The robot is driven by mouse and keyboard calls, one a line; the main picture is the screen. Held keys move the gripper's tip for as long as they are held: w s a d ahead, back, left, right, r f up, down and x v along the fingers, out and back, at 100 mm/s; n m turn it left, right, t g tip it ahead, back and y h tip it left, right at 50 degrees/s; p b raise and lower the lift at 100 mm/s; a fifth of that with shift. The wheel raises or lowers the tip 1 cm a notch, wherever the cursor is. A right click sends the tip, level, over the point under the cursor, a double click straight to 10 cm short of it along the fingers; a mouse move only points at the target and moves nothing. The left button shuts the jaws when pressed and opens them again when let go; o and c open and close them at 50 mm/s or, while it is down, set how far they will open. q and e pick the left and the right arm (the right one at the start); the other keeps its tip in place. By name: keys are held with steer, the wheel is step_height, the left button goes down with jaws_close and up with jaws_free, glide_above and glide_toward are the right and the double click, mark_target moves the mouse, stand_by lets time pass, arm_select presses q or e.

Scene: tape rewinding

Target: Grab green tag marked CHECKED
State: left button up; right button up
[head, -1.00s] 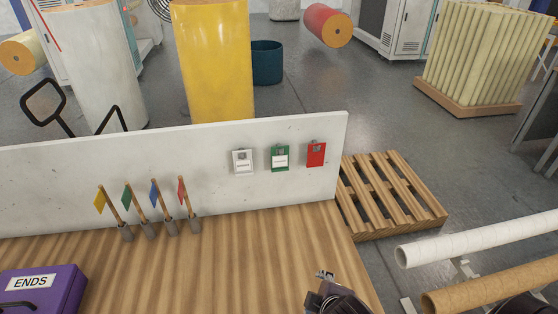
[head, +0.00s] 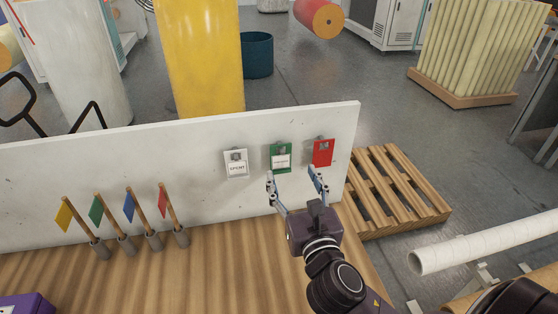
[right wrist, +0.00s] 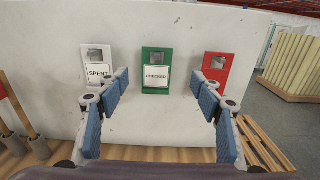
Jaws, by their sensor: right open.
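The green tag (head: 281,150) hangs on the white upright board, between a white tag (head: 236,164) and a red tag (head: 323,152). In the right wrist view the green tag (right wrist: 156,72) has a white label reading CHECKED, and the white tag (right wrist: 98,70) reads SPENT. My right gripper (head: 295,184) is open and empty in front of the board. In the wrist view the green tag shows between its two blue-padded fingers (right wrist: 157,98), a little above the tips and apart from them. My left gripper is not in view.
The white board (head: 200,205) stands along the back of the wooden table. Several small flags (head: 128,208) in grey holders stand to the left. A purple case (head: 25,305) is at the lower left. A pallet (head: 395,185) lies beyond the table's right end.

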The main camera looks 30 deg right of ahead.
mark_target(281, 159)
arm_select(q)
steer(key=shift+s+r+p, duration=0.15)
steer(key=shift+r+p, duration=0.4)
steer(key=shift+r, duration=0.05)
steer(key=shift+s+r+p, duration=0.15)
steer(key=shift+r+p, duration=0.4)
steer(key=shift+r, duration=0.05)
arm_select(e)
steer(key=x, duration=0.7)
steer(key=shift+w+a+r, duration=0.15)
steer(key=shift+a+r, duration=0.05)
steer(key=shift+a, duration=0.05)
steer(key=c, duration=0.9)
